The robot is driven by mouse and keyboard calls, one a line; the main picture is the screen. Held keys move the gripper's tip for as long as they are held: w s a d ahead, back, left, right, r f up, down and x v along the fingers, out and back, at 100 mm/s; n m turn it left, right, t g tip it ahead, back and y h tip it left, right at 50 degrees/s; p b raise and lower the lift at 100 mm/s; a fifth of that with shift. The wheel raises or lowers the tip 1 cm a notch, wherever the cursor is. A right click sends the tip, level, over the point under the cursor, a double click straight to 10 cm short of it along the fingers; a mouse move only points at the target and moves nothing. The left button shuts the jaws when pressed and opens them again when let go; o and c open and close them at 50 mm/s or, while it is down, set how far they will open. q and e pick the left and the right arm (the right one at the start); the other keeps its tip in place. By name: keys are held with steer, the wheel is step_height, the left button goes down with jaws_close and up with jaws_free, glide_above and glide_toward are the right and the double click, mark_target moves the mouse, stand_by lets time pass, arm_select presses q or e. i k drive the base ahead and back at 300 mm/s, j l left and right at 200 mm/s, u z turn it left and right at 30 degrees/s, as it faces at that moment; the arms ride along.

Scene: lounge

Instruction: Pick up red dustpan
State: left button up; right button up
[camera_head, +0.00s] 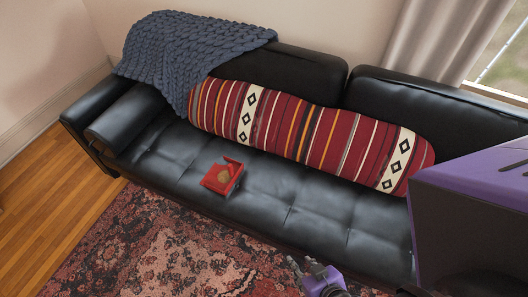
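A small red object (222,176), which I take to be the red dustpan, lies on the black sofa seat, left of the middle. It looks flat and box-like, with a gold mark on its top. My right gripper (304,263) shows at the bottom edge, right of the middle, over the rug in the picture. Its grey fingers look spread apart with nothing between them. It is below and to the right of the red object and apart from it. My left gripper is not in view.
The black sofa (290,195) spans the view. A long striped red bolster (320,140) lies along its backrest, behind the red object. A blue knitted blanket (185,50) drapes over the back left. A patterned rug (150,250) covers the floor in front. The seat around the object is clear.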

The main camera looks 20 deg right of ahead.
mark_target(220, 179)
steer(key=i+j+z, duration=0.2)
steer(key=z, duration=0.15)
steer(key=i+j+z, duration=0.15)
steer(key=j+z, duration=0.2)
steer(key=i+j+z, duration=0.1)
steer(key=j+z, duration=1)
steer(key=k+j+z, duration=0.1)
steer(key=j+z, duration=0.2)
steer(key=j, duration=0.55)
